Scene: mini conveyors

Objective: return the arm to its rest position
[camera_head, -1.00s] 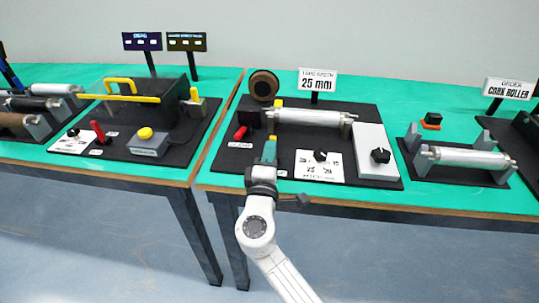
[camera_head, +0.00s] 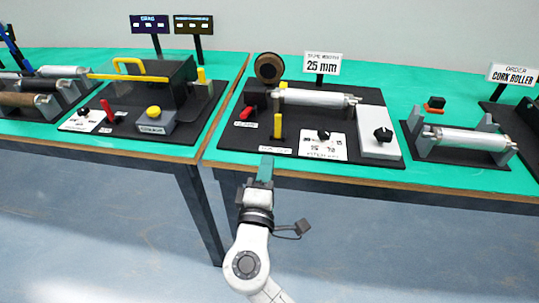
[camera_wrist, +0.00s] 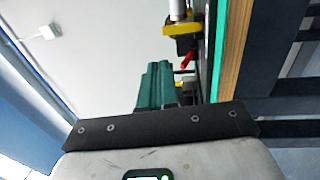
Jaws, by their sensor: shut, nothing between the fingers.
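My gripper (camera_head: 265,170) has teal fingers. In the head view it is in front of the table's front edge, below the black station board with the 25 mm sign. The fingers are shut with nothing between them. In the wrist view the shut teal fingers (camera_wrist: 155,85) point up the picture, with the table edge to their right. The gripper is apart from the station. My white arm (camera_head: 248,262) runs down to the bottom of the head view.
The green table (camera_head: 225,120) has a wooden front edge near my gripper. The station holds a silver roller (camera_head: 310,98), a yellow lever (camera_head: 278,126), a red lever (camera_head: 246,113) and a black knob (camera_head: 383,134). Floor space in front of the table is clear.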

